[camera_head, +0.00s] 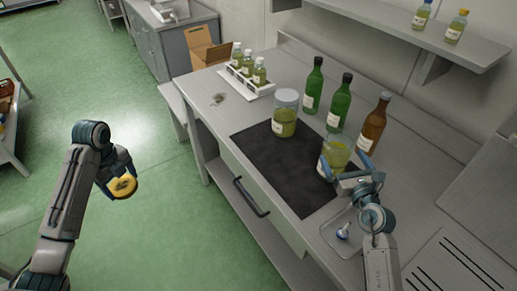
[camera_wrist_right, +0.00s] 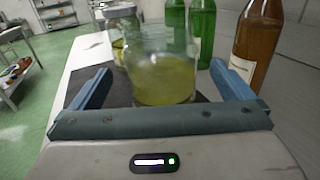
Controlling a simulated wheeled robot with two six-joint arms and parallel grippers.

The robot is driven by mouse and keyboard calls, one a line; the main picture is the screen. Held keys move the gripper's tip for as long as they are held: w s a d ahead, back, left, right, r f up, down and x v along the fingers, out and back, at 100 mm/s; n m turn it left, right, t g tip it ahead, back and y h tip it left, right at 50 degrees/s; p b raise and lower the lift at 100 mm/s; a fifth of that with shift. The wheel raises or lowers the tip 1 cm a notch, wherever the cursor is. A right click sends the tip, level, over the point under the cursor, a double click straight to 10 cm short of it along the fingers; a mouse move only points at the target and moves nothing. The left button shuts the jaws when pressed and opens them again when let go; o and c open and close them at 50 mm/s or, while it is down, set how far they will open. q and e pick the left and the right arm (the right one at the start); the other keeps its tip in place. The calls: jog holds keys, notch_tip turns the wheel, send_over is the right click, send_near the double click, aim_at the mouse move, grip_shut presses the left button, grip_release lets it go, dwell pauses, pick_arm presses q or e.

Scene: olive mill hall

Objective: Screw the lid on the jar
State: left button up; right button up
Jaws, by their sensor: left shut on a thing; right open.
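A glass jar (camera_head: 336,151) of yellow-green contents stands at the right edge of the dark mat (camera_head: 262,146), with no lid visible on it. In the right wrist view the jar (camera_wrist_right: 163,82) is upright ahead of the palm. My right gripper (camera_head: 344,162) is open, its fingers on either side of the jar's near part; I cannot tell whether they touch it. My left gripper (camera_head: 117,178) is shut on a yellow round lid (camera_head: 123,188), held above the green floor, left of the bench and far from the jar.
A second jar (camera_head: 285,115) with a pale top stands on the mat. Green bottles (camera_head: 313,87) and a brown bottle (camera_head: 374,124) stand close behind the open jar. A small tray (camera_head: 345,245) lies near my right arm. A white rack (camera_head: 262,88) holds several small bottles.

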aim_at(333, 137)
pick_arm(q)
jog(key=shift+r, duration=0.1)
pick_arm(e)
jog(key=shift+w, duration=0.1)
pick_arm(q)
jog(key=shift+r, duration=0.15)
pick_arm(e)
jog(key=shift+w+a+r, duration=0.1)
jog(key=shift+w+r, duration=0.05)
jog(key=shift+w, duration=0.15)
pick_arm(q)
jog(key=shift+r+p, duration=0.4)
jog(key=shift+p, duration=0.15)
pick_arm(e)
jog(key=x, duration=0.3)
jog(key=shift+w+a+r, duration=0.1)
jog(key=shift+w, duration=0.25)
jog(key=shift+w+a, duration=0.1)
jog(key=shift+w, duration=0.35)
jog(key=shift+s, duration=0.1)
jog(key=shift+c, duration=0.9)
jog(key=c, duration=1.8)
jog(key=shift+c, duration=0.4)
